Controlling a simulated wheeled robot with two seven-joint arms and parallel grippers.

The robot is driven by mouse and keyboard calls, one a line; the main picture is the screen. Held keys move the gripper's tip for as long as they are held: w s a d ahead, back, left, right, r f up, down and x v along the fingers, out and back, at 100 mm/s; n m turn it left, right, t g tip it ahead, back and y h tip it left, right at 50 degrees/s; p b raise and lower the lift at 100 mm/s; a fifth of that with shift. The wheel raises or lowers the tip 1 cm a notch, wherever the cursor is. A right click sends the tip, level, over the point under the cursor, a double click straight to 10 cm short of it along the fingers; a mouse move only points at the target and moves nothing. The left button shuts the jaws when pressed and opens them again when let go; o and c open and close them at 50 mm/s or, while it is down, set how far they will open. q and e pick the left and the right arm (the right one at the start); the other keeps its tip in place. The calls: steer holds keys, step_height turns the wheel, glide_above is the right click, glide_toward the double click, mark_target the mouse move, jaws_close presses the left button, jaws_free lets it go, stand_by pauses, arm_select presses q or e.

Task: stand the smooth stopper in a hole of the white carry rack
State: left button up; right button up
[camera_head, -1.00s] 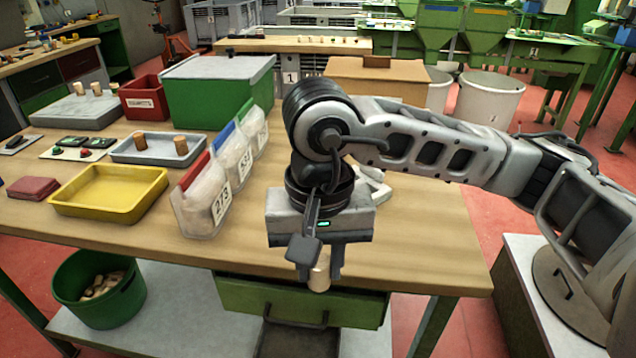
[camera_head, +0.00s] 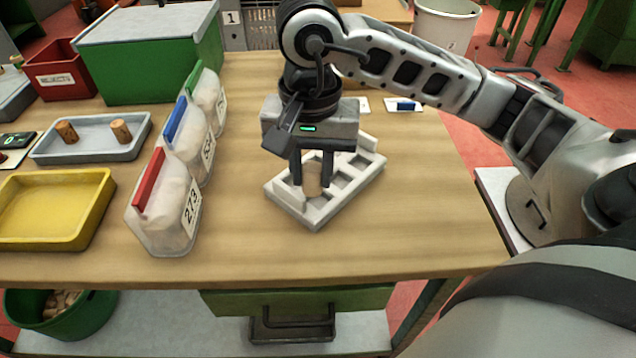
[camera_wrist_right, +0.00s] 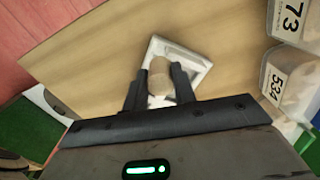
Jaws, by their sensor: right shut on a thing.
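My right gripper (camera_head: 312,178) points down over the white carry rack (camera_head: 287,205), its fingers shut on a pale, smooth-looking stopper (camera_head: 312,184). The stopper is upright between the fingers, over the rack's left part. I cannot tell whether its lower end is above a hole or inside one. The right wrist view shows the stopper (camera_wrist_right: 160,68) between the two fingers (camera_wrist_right: 160,90), with the rack (camera_wrist_right: 204,60) behind it. The gripper hides part of the rack; open square holes show to the right of the stopper. My left gripper is out of view.
Clear numbered bins (camera_head: 165,235) with coloured edges stand left of the rack. Further left are a grey tray (camera_head: 92,154) holding two brown corks, a yellow tray (camera_head: 50,212), a red bin (camera_head: 62,75) and a green box (camera_head: 145,60). The table is bare right of the rack.

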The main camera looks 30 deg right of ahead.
mark_target(318, 207)
steer(key=shift+w+d+f, duration=0.3)
steer(key=shift+d+f, duration=0.1)
steer(key=shift+f, duration=0.2)
steer(key=shift+w+d+f, duration=0.3)
steer(key=shift+d+f, duration=0.1)
steer(key=shift+f, duration=0.15)
steer(key=shift+w+d+f+p, duration=0.15)
steer(key=shift+f+p, duration=0.1)
steer(key=shift+f, duration=0.75)
steer(key=shift+w+d+f+p, duration=0.1)
steer(key=shift+f+p, duration=0.15)
steer(key=shift+f, duration=0.7)
steer(key=shift+s+f+b, duration=0.25)
steer(key=shift+f+b, duration=0.45)
steer(key=shift+b, duration=0.25)
steer(key=o, duration=0.9)
steer(key=shift+a, duration=0.1)
steer(key=shift+o, duration=0.6)
steer(key=shift+w+r+p, duration=0.1)
steer(key=shift+r+p, duration=0.4)
steer(key=shift+p, duration=0.25)
step_height(318, 207, up, 12)
steer(key=shift+r, duration=0.25)
